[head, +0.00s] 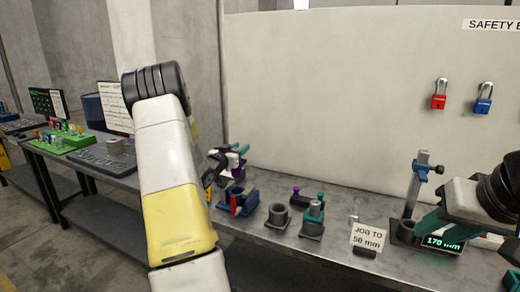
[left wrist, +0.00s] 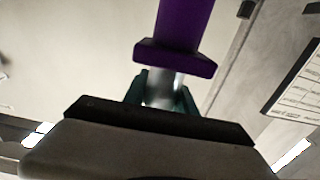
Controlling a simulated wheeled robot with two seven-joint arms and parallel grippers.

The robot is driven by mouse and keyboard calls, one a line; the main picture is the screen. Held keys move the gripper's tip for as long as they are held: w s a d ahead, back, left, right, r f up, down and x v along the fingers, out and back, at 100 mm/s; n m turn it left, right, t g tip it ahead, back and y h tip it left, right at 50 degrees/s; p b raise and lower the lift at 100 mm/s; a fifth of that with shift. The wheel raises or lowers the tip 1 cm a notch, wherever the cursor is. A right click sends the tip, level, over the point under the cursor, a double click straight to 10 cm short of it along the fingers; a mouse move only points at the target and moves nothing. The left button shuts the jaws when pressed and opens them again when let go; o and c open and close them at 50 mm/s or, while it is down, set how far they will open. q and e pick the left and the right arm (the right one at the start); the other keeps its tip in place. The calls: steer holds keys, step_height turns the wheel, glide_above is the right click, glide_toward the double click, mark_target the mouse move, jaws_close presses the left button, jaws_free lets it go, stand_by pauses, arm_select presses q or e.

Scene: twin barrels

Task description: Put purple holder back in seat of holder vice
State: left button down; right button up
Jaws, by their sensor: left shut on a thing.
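The purple holder (left wrist: 185,25) shows in the left wrist view, with a wide flange at its lower end. My left gripper (left wrist: 162,95) is shut on it, with teal fingers on either side of a pale shiny part below the flange. In the head view, my left gripper (head: 232,152) is partly hidden by my arm, and some purple of the holder (head: 242,164) shows beside it. A blue vice with a red part (head: 238,201), which looks like the holder vice, stands below it on the bench.
On the bench (head: 300,250) stand a grey ring-shaped block (head: 278,216), a teal-topped piece on a dark base (head: 313,220), a small purple-topped piece (head: 295,193) and a "JOG TO 50 mm" sign (head: 368,237). A blue-topped post (head: 418,182) and a 170 mm display (head: 442,242) are right.

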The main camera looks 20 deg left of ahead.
mark_target(237, 173)
arm_select(q)
steer(key=shift+f, duration=2.8)
steer(key=shift+f, duration=2.4)
steer(key=shift+f, duration=0.35)
steer(key=shift+f, duration=0.5)
steer(key=c, duration=0.9)
jaws_free()
steer(key=shift+s+f, duration=0.1)
